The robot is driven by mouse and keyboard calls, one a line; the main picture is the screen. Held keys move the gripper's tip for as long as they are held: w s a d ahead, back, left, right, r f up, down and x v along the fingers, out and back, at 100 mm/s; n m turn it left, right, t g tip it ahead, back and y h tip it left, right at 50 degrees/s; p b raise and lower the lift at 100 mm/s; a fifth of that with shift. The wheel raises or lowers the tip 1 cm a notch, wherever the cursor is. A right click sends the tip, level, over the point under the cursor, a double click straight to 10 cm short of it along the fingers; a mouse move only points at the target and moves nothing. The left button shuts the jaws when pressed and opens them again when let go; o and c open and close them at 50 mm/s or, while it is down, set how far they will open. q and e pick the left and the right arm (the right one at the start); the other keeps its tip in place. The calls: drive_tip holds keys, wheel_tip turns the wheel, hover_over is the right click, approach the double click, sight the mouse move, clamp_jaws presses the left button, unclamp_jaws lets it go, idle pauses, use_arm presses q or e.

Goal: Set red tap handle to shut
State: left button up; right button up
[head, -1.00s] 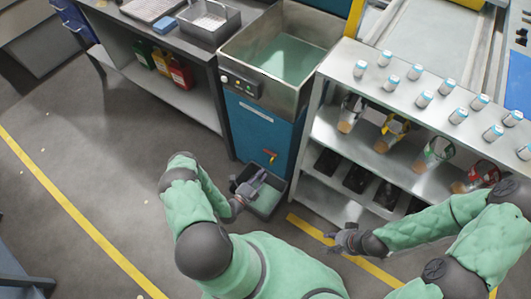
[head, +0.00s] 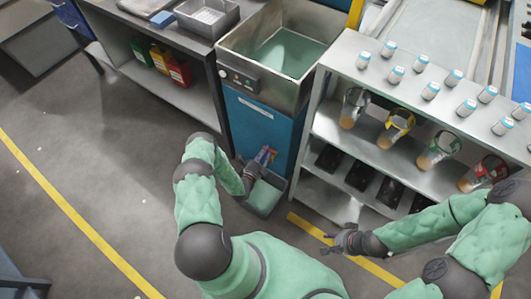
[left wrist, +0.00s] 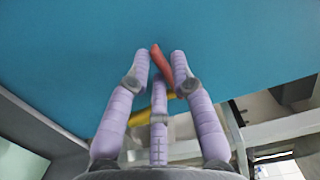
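The red tap handle (left wrist: 161,62) shows in the left wrist view in front of the blue cabinet front, slanting from upper left to lower right. Part of a yellow tap body (left wrist: 138,119) shows below it, mostly hidden by my fingers. My left gripper (left wrist: 160,62) is open, with its fingers around the handle; gaps show beside it and I cannot tell whether any finger touches. In the head view my left gripper (head: 264,155) is at the cabinet front and largely covers the tap. My right gripper (head: 332,243) is open and empty above the floor.
The blue cabinet (head: 245,119) stands under a metal basin (head: 309,91) of greenish liquid. A dark tray (head: 276,206) with green content sits below the tap. A metal shelf unit (head: 327,123) with several bottles stands close on the right.

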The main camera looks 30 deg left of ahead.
use_arm(q)
drive_tip(key=shift+w, duration=0.2)
clamp_jaws()
drive_tip(key=shift+w+a+m+h, duration=0.1)
drive_tip(key=shift+w+m+h, duration=0.15)
drive_tip(key=shift+m+h, duration=0.65)
drive_tip(key=shift+h, duration=0.3)
unclamp_jaws()
